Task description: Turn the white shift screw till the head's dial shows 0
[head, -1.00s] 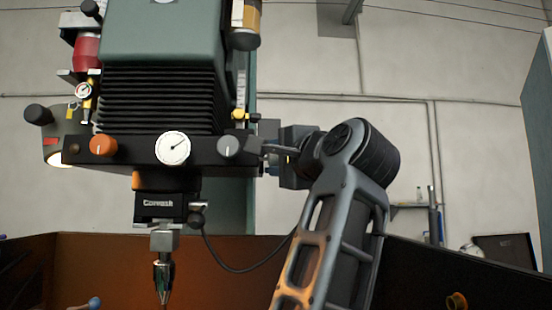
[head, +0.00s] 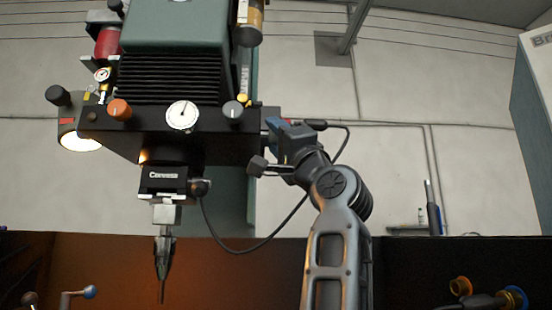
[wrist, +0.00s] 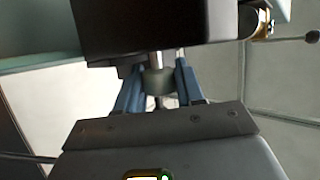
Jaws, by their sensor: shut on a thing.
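The machine's dark head (head: 215,145) carries a round white dial (head: 182,115) on its front. The dial's thin needle points roughly straight up; its numbers are too small to read. My gripper (wrist: 158,78) is at the right side of the head, its blue fingers also showing in the head view (head: 273,125). In the wrist view the fingers are shut on a round grey piece, which I take to be the shift screw (wrist: 158,84), on a bright shaft at the head's underside in that picture. In the head view the screw is hidden.
An orange knob (head: 119,109) and a grey knob (head: 233,109) flank the dial. Below hangs a black block (head: 165,180) with a pointed tool (head: 163,255). A black cable (head: 250,250) loops between block and arm. Open room lies right of the arm.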

